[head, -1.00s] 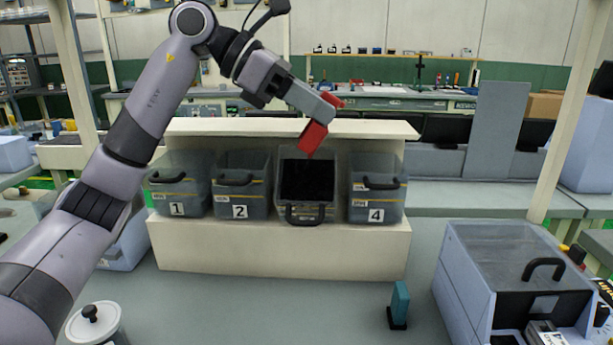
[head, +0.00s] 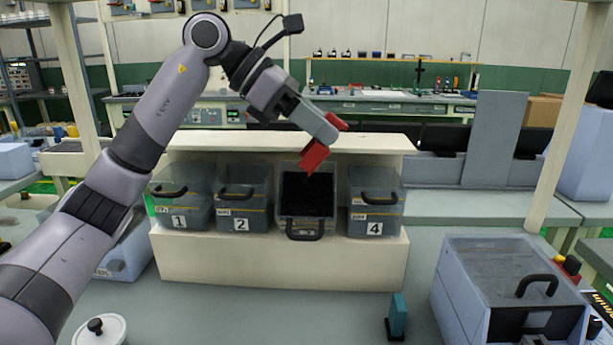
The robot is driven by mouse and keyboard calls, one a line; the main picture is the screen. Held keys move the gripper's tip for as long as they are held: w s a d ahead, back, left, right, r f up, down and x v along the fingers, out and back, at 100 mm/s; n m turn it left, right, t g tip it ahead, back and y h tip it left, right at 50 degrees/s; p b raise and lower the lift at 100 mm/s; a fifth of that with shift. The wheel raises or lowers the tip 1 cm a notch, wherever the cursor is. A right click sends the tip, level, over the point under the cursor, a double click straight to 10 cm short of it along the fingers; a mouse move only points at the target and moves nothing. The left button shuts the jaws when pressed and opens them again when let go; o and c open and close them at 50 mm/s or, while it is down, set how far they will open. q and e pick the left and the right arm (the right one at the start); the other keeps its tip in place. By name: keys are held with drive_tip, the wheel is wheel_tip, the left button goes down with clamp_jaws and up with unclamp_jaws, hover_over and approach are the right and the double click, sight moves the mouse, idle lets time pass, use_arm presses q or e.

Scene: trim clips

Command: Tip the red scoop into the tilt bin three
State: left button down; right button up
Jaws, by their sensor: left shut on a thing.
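My left gripper (head: 325,134) is shut on the red scoop (head: 314,156). It holds the scoop above the open mouth of bin three, with the scoop's lower end slanting down. Bin three (head: 303,214) is tilted forward in the rack, third from the left, with a black handle at its front and a dark interior. I cannot tell whether the scoop holds anything. My right gripper is not in view.
Bins 1 (head: 181,200), 2 (head: 243,200) and 4 (head: 373,203) stand upright beside bin three in the cream rack (head: 280,262). A teal object (head: 398,315) stands on the bench. A clear-lidded box (head: 510,290) is at the right, a white lidded jar (head: 100,333) at the lower left.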

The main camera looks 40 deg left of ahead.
sight(341, 129)
use_arm(q)
drive_tip(key=shift+w+d+f+g+y+p, duration=0.2)
drive_tip(key=shift+d+g+y+p, duration=0.3)
drive_tip(key=shift+p, duration=1)
drive_tip(key=shift+w+d+f+g+y+p, duration=0.1)
drive_tip(key=shift+w+d+g+y+p, duration=0.35)
drive_tip(key=shift+p, duration=1.05)
drive_tip(key=shift+s+a+y, duration=0.15)
drive_tip(key=shift+s+y, duration=0.05)
drive_tip(key=shift+y, duration=0.15)
drive_tip(key=shift+w+d+f+g+y, duration=0.3)
drive_tip(key=shift+d+f+g+y, duration=0.15)
drive_tip(key=shift+y, duration=0.3)
drive_tip(key=shift+w+d+f+g+y, duration=0.3)
drive_tip(key=shift+g+y, duration=0.2)
drive_tip(key=shift+y, duration=0.25)
drive_tip(key=shift+d+r+g+y, duration=0.1)
drive_tip(key=shift+r+g+y, duration=0.4)
drive_tip(key=shift+r+y, duration=0.5)
drive_tip(key=shift+r+g+y, duration=0.5)
drive_tip(key=shift+r, duration=0.55)
